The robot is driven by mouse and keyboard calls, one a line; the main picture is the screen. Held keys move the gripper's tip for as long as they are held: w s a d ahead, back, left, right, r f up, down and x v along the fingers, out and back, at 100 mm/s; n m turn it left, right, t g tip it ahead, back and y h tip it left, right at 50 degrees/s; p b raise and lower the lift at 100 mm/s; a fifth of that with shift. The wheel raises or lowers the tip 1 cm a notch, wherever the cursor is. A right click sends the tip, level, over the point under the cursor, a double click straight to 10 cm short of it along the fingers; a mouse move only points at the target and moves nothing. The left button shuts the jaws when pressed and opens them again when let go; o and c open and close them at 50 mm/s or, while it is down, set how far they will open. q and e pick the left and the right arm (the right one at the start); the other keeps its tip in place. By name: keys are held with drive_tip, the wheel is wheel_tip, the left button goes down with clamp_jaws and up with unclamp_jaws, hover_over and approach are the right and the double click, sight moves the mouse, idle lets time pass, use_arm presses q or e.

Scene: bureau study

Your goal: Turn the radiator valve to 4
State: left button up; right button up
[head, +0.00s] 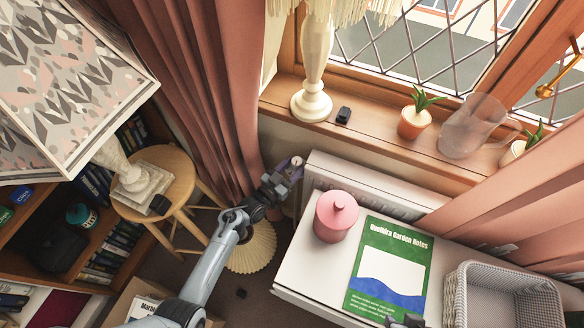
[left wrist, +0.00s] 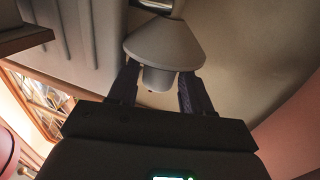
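The radiator valve shows in the left wrist view as a grey cone-shaped body (left wrist: 165,45) with a short round stub facing me. In the head view a small pale knob (head: 297,161) shows at the left end of the white radiator (head: 350,186), partly hidden by my gripper. My left gripper (head: 287,172) is at this valve. In the left wrist view its two dark fingers (left wrist: 157,88) stand apart on either side of the stub, with gaps beside it. No number on the valve can be read. A dark part (head: 405,321) at the bottom edge may be my right gripper.
A white surface right of my left arm carries a pink lidded pot (head: 336,216), a green book (head: 389,268) and a wicker basket (head: 505,298). A curtain (head: 205,90) hangs close behind the gripper. A wooden stool (head: 165,205) with a lamp stands left.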

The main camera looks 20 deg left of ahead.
use_arm(q)
drive_tip(key=c, duration=0.7)
use_arm(e)
drive_tip(key=shift+d, duration=0.1)
use_arm(q)
drive_tip(key=shift+w+a+f+m+g+h+b, duration=0.15)
drive_tip(key=shift+m+g+h+b, duration=0.15)
drive_tip(key=shift+m+h+b, duration=0.3)
drive_tip(key=shift+a+f+m+g+h+b, duration=0.15)
drive_tip(key=shift+m+g+h+b, duration=0.2)
drive_tip(key=shift+h, duration=0.35)
use_arm(e)
drive_tip(key=shift+f, duration=0.95)
use_arm(q)
drive_tip(key=shift+r+m+h+b, duration=0.1)
drive_tip(key=shift+m+h+b, duration=0.25)
drive_tip(key=shift+h, duration=0.05)
use_arm(e)
drive_tip(key=shift+f, duration=0.35)
use_arm(q)
drive_tip(key=shift+r+m+g+h, duration=0.15)
drive_tip(key=shift+m+g+h, duration=0.15)
drive_tip(key=shift+g+h, duration=0.1)
use_arm(e)
drive_tip(key=shift+f, duration=0.2)
drive_tip(key=shift+r, duration=0.1)
use_arm(q)
drive_tip(key=o, duration=0.8)
